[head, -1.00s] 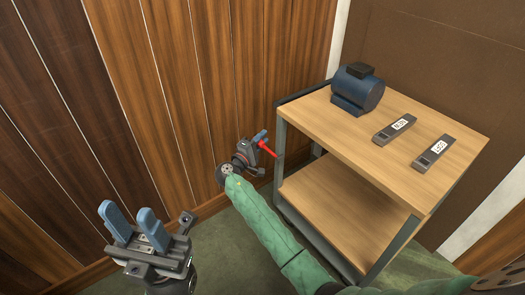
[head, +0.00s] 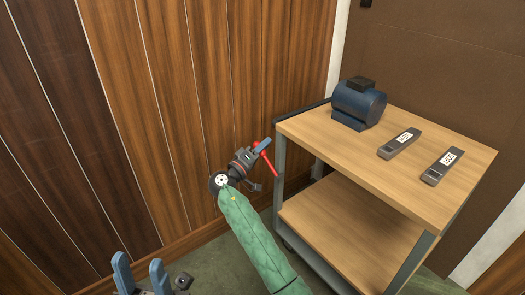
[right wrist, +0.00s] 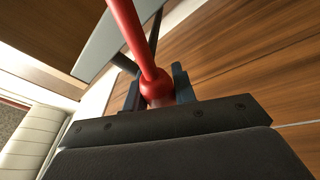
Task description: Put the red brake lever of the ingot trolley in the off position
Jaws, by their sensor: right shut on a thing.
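The ingot trolley (head: 440,200) is a two-shelf wooden cart with a grey frame at the right of the head view. The red brake lever (head: 267,161) stands beside the trolley's left end, tilted. In the right wrist view the red lever (right wrist: 131,38) runs up from a red ball end between the fingers. My right gripper (head: 262,147) is shut on the lever. Its fingers also show in the right wrist view (right wrist: 157,88). My left gripper (head: 140,272) is open and empty at the bottom left, partly cut off by the frame edge.
A blue motor (head: 359,103) and two grey labelled ingots (head: 399,143) (head: 442,166) lie on the top shelf. The lower shelf (head: 345,226) is empty. A wood-panelled wall (head: 170,110) stands close behind my right gripper.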

